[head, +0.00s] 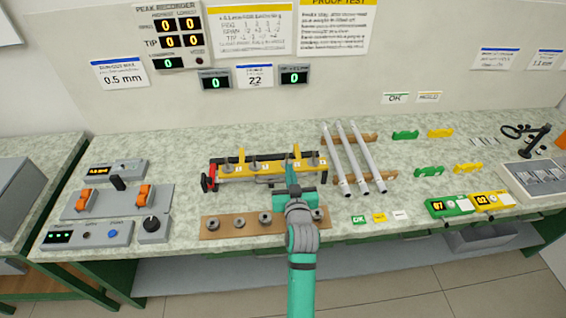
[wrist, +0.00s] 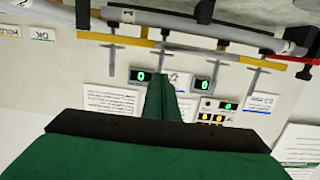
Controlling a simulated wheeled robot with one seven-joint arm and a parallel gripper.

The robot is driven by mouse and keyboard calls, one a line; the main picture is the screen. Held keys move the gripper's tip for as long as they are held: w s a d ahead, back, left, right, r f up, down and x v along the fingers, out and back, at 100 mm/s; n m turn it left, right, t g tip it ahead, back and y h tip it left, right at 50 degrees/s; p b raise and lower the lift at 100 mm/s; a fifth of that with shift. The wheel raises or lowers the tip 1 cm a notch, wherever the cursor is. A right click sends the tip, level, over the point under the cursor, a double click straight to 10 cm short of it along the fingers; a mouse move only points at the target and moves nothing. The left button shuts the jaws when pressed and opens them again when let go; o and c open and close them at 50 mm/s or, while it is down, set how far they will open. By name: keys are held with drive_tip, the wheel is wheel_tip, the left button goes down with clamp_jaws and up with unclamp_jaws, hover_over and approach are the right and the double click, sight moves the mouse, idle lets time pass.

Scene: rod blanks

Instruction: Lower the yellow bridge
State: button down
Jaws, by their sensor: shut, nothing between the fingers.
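The yellow bridge (head: 262,168) is a long yellow bar with labels and short uprights, set on a dark fixture on the bench. A red part (head: 209,181) sits at its left end. My gripper (head: 291,178) is shut and empty, at the right part of the bridge's front side. The arm hides part of the fixture there; I cannot tell whether the fingers touch it. In the wrist view, which is upside down, the yellow bar (wrist: 222,54) and a grey rod (wrist: 190,28) cross beyond my shut green fingers (wrist: 163,90).
Several metal rods (head: 352,158) lie on wooden rests right of the fixture. A wooden board (head: 225,227) with round grey fittings lies in front, partly behind my arm. A control box with orange switches (head: 117,200) stands at left. Displays on the wall read 0.

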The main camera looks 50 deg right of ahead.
drive_tip(key=shift+s+a+f, duration=0.2)
drive_tip(key=shift+s+f, duration=0.05)
drive_tip(key=shift+f, duration=0.8)
drive_tip(key=shift+s+a+f, duration=0.2)
drive_tip(key=shift+a+f, duration=0.05)
drive_tip(key=shift+f, duration=0.8)
drive_tip(key=shift+s+a+f, duration=0.2)
drive_tip(key=shift+s+f, duration=0.05)
drive_tip(key=shift+f, duration=0.8)
wheel_tip(320, 180, up, 6)
drive_tip(key=s+a+f, duration=0.1)
drive_tip(key=s+a, duration=0.1)
drive_tip(key=s+a+f, duration=0.3)
drive_tip(key=s+a, duration=0.1)
drive_tip(key=shift+s+f, duration=0.2)
drive_tip(key=shift+s, duration=0.15)
